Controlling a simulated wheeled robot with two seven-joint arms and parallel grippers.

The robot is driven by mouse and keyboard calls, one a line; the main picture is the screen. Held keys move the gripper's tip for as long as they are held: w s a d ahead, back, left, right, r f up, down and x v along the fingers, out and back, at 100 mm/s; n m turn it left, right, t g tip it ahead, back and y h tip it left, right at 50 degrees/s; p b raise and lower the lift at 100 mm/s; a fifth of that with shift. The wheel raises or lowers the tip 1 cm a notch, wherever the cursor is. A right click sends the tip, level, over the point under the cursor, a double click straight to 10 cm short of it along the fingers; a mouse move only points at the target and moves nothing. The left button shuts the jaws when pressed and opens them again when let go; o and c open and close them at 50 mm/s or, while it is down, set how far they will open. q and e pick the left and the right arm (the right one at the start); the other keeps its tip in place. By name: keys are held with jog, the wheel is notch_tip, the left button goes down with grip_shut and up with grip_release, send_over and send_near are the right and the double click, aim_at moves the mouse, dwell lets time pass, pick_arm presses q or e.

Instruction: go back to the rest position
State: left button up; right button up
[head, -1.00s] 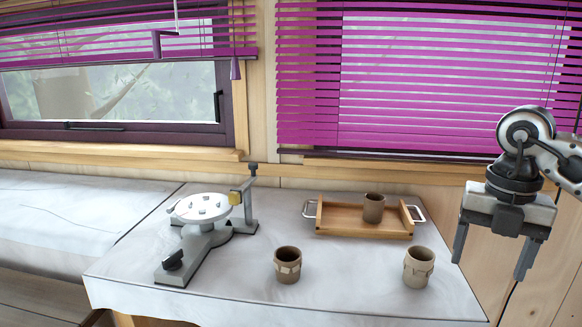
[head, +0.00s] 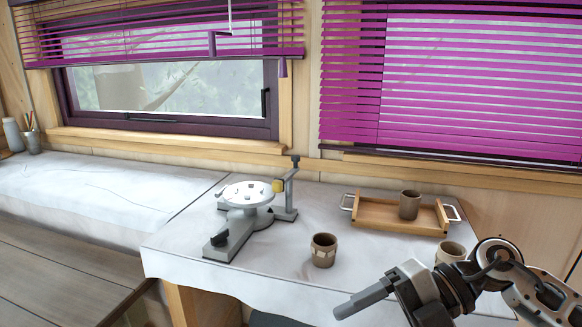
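My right gripper (head: 345,308) is in the lower right of the head view, in front of the table's front edge, with its fingers pointing left. It is seen side-on, so the gap between its fingers cannot be made out. No object shows at its fingertips. My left gripper is not in view.
The cloth-covered table (head: 285,265) bears a grey device with a round white plate (head: 247,194), a brown cup (head: 323,250) and a wooden tray (head: 375,213) with another cup (head: 409,205) in it. A third cup (head: 450,251) is partly hidden behind my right arm.

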jog(key=a+r+m+t+y, duration=0.2)
jog(key=a+m+t+y, duration=0.3)
jog(key=a+y, duration=0.15)
jog(key=w+d+f+m+t+h, duration=0.3)
jog(key=d+f+m+t+h, duration=0.3)
jog(key=f+m+t+h, duration=0.7)
jog(key=s+d+f+m+g+h, duration=0.1)
jog(key=s+d+f+m+g, duration=0.1)
jog(key=s+f+m, duration=0.4)
jog(key=s+d+f+m+g+h, duration=0.2)
jog(key=s+f+m, duration=0.4)
jog(key=f, duration=0.4)
jog(key=shift+s+d+f+m+g, duration=0.2)
jog(key=shift+d+f+m+g, duration=0.1)
jog(key=shift+g, duration=0.6)
